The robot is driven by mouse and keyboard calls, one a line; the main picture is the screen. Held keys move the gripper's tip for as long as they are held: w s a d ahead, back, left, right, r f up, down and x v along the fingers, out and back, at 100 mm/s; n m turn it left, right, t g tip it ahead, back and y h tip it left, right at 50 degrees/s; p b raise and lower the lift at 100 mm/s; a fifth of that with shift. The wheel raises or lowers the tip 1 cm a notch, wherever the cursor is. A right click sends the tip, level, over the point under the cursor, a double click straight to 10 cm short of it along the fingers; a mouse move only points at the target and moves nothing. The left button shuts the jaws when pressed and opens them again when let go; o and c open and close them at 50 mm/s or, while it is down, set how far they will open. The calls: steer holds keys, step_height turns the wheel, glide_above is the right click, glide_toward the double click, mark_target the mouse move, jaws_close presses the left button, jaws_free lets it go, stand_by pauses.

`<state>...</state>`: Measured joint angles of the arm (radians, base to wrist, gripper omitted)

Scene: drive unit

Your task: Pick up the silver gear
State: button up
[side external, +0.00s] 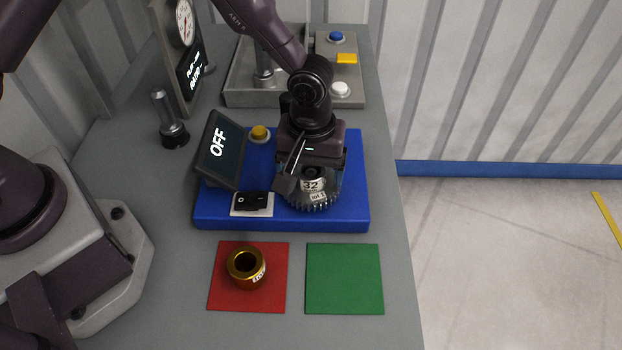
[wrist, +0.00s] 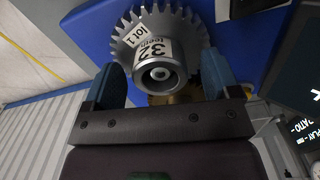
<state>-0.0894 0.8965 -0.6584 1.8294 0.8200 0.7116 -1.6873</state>
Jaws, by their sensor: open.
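The silver gear (side external: 318,194) sits on the blue drive unit base (side external: 240,221), with white labels reading "32" and "lot 1". In the wrist view the silver gear (wrist: 160,45) shows its teeth and round hub from above. My gripper (side external: 308,180) is directly above and around the gear in the side view, hiding part of it. In the wrist view my gripper (wrist: 162,85) is open, with one finger on each side of the hub. I cannot tell whether the fingers touch it. A brass-coloured part shows partly behind the hub in the wrist view.
A gold ring part (side external: 246,267) stands on a red mat (side external: 217,298); the green mat (side external: 344,279) is empty. An "OFF" display (side external: 219,150), a black switch (side external: 252,202) and a yellow button (side external: 259,134) are beside the gear. A grey tray (side external: 237,88) is behind.

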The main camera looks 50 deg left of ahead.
steer(key=shift+c, duration=0.4)
steer(key=c, duration=0.9)
steer(key=shift+r, duration=0.1)
steer(key=shift+r, duration=0.25)
steer(key=r, duration=0.3)
steer(key=shift+s+a+r, duration=0.1)
steer(key=shift+s+a, duration=0.05)
steer(key=shift+s, duration=0.1)
steer(key=s+a+r, duration=0.1)
steer(key=s+r, duration=0.2)
steer(key=s, duration=0.1)
steer(key=s+a+r, duration=0.2)
steer(key=s+r, duration=0.1)
steer(key=s, duration=0.1)
steer(key=s+a+r, duration=0.2)
steer(key=s+r, duration=0.1)
steer(key=s, duration=0.1)
steer(key=shift+s+a, duration=0.15)
